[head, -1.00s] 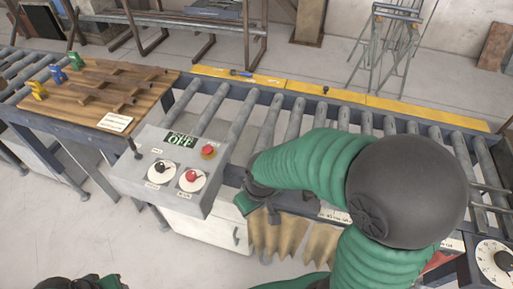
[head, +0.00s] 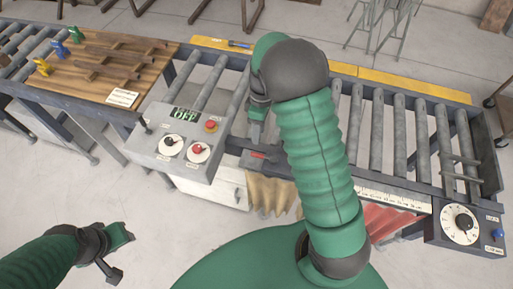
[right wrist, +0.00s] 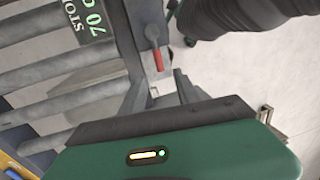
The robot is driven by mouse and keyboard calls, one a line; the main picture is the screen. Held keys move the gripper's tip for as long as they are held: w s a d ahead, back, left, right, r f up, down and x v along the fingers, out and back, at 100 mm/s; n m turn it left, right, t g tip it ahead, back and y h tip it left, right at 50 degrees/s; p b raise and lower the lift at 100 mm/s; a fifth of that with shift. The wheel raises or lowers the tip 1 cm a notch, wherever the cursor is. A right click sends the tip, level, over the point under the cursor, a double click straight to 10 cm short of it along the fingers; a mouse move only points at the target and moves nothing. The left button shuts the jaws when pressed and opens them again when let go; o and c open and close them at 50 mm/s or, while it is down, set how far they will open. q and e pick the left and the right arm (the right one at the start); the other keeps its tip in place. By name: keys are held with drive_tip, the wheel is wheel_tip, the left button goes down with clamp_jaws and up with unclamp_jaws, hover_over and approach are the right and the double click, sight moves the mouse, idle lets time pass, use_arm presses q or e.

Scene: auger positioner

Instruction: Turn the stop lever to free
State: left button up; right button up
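The stop lever, a short red handle (head: 258,155), lies at the dark front rail of the roller conveyor, right of the control box. In the right wrist view the red lever (right wrist: 157,60) hangs from a grey pivot, just ahead of my gripper. My right gripper (head: 256,128) is above and slightly behind the lever, partly hidden by its own wrist. In the right wrist view its fingers (right wrist: 160,88) look apart, with nothing held; no contact with the lever is visible. My left gripper (head: 118,252) is open and empty over the floor at lower left.
The grey control box (head: 180,145), with a red button, two dials and a display ending in OFF, stands left of the lever. Brown curtain strips (head: 268,192) hang below it. A dial box (head: 463,225) is at the right end. A wooden board (head: 100,65) holds coloured pieces.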

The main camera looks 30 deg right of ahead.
sight(263, 156)
drive_tip(key=f, duration=0.3)
drive_tip(key=f+p, duration=0.1)
drive_tip(key=f, duration=0.2)
drive_tip(key=a+f+p, duration=0.1)
drive_tip(key=f, duration=0.2)
drive_tip(key=shift+s+f, duration=0.1)
drive_tip(key=shift+s, duration=0.3)
drive_tip(key=shift+s+f, duration=0.1)
drive_tip(key=shift+f, duration=0.3)
drive_tip(key=shift+a, duration=0.1)
drive_tip(key=shift+c, duration=1.2)
drive_tip(key=c, duration=0.5)
clamp_jaws()
